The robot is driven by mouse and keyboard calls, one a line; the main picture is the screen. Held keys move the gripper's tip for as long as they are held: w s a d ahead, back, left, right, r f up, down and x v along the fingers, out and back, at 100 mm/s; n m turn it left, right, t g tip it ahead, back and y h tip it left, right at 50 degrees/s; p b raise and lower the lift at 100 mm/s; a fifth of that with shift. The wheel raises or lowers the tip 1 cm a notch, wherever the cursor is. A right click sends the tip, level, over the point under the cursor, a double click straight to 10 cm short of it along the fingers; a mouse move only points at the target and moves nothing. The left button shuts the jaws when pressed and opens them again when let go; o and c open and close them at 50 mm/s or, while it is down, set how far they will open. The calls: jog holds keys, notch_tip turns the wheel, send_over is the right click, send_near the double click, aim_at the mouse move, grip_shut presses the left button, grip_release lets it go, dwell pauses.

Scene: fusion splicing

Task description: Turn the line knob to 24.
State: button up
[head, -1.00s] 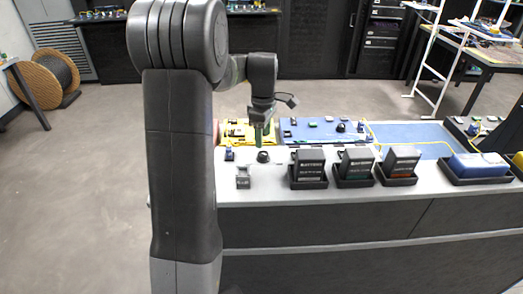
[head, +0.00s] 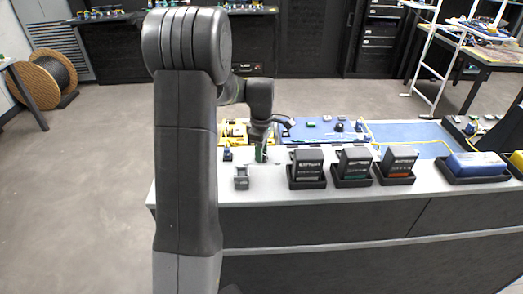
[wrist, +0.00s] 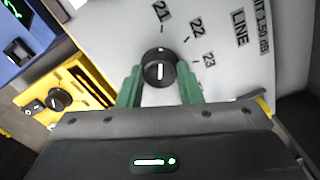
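No 24 is visible. My gripper (wrist: 160,82) has its two green fingers on either side of the knob, apart, with narrow gaps that look like no firm contact. In the head view my gripper (head: 261,155) is down over the worktop and hides the knob.
A yellow device (wrist: 75,95) with its own black knob lies left in the wrist view. Several black battery-like modules (head: 308,165) stand in holders right of my gripper. A small grey part (head: 241,178) stands in front. A blue mat (head: 405,132) lies behind.

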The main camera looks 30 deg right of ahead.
jog(key=shift+m, duration=0.3)
jog(key=m, duration=0.6)
jog(key=shift+r, duration=0.1)
jog(key=m, duration=0.7)
jog(key=shift+p, duration=0.35)
jog(key=m, duration=0.5)
jog(key=shift+m, duration=2.7)
jog(key=o, duration=1)
